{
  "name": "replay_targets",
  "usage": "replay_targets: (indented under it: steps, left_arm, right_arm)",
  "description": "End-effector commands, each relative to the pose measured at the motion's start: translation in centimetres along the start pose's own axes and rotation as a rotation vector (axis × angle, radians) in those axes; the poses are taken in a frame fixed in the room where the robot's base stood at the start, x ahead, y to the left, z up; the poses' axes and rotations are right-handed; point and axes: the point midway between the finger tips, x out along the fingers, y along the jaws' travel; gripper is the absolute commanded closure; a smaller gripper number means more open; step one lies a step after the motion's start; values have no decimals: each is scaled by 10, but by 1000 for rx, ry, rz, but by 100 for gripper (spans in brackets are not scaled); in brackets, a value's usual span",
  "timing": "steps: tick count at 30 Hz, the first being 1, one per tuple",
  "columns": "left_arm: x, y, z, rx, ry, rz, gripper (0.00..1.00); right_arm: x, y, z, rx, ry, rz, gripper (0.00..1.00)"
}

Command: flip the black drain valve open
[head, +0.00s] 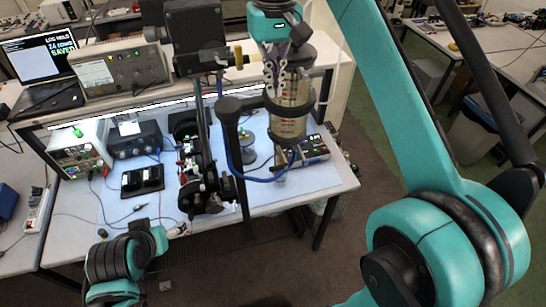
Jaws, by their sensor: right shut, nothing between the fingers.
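The sealed cylinder (288,118), a clear upright body with metal bands, stands over the right part of the bench. A blue hose (248,176) curves around its lower end. I cannot pick out the black drain valve with certainty among the dark fittings there. My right gripper (271,82) is at the cylinder's upper left, pointing down, its fingers closed and empty. I cannot tell whether it touches the cylinder. My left gripper (178,231) is low at the bench's front edge, well away from the cylinder; its fingers are too small to read.
A dark stand with a black mechanism (203,180) rises left of the cylinder. An oscilloscope-like instrument (120,72) and a laptop (45,62) are on the back shelf. A power supply (80,150) and a black tray (142,181) are on the left. The bench (262,198) has some bare surface in front.

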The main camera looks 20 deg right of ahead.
Motion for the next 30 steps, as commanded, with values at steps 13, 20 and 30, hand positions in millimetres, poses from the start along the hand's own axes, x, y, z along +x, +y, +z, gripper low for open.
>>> replay_targets:
  steps: [13,20,30]
  left_arm:
    - [0,0,0,0,0,0,25]
    - [-1,0,-1,0,0,0,25]
    - [-6,0,-4,0,0,0,25]
  right_arm:
    - [19,0,0,0,1,0,100]
    - [67,0,0,0,2,0,100]
    - [141,0,0,0,2,0,100]
